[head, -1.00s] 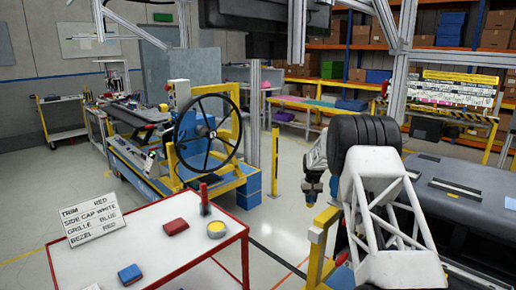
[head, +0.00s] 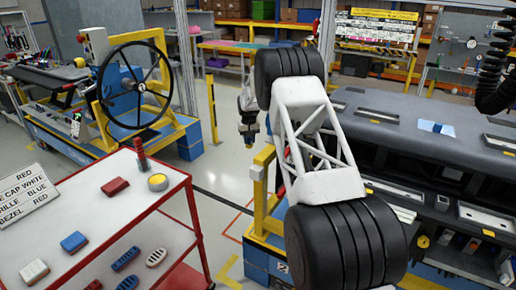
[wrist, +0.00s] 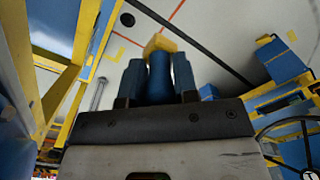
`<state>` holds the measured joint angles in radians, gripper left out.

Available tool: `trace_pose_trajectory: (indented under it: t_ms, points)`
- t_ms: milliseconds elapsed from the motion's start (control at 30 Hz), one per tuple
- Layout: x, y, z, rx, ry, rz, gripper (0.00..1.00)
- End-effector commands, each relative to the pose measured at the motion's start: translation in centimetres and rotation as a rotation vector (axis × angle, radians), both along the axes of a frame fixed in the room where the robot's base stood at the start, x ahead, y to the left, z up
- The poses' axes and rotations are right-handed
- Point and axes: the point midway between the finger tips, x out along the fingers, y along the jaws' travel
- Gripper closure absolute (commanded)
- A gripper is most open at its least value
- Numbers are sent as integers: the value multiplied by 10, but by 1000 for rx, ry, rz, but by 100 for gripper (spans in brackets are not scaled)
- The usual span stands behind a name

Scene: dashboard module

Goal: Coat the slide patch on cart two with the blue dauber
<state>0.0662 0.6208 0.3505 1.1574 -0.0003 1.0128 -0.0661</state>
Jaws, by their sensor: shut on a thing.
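My gripper shows in the head view (head: 249,129), beyond my white arm link, pointing down. In the wrist view (wrist: 158,72) its two dark fingers are shut on the blue dauber (wrist: 160,82), which has a blue body and a yellow tip. A dark dashboard (head: 390,115) fills the right of the head view, above a blue and yellow cart base with a small plate (head: 283,267) that seems to read 2.
A red-edged table (head: 95,200) at the left holds a sign (head: 24,197), red and blue blocks, a yellow-topped tin (head: 158,182) and several small parts. A steering-wheel rig (head: 137,85) stands behind it. Yellow posts (head: 265,195) rise beside my arm. Grey floor lies between.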

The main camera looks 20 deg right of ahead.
Motion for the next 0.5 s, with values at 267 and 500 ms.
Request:
trace_pose_trajectory:
  t_ms: [267, 500]
  points:
    - [-4, 0, 5, 0, 1, 10, 96]
    - [-20, 0, 20, 1, 9, 50, 96]
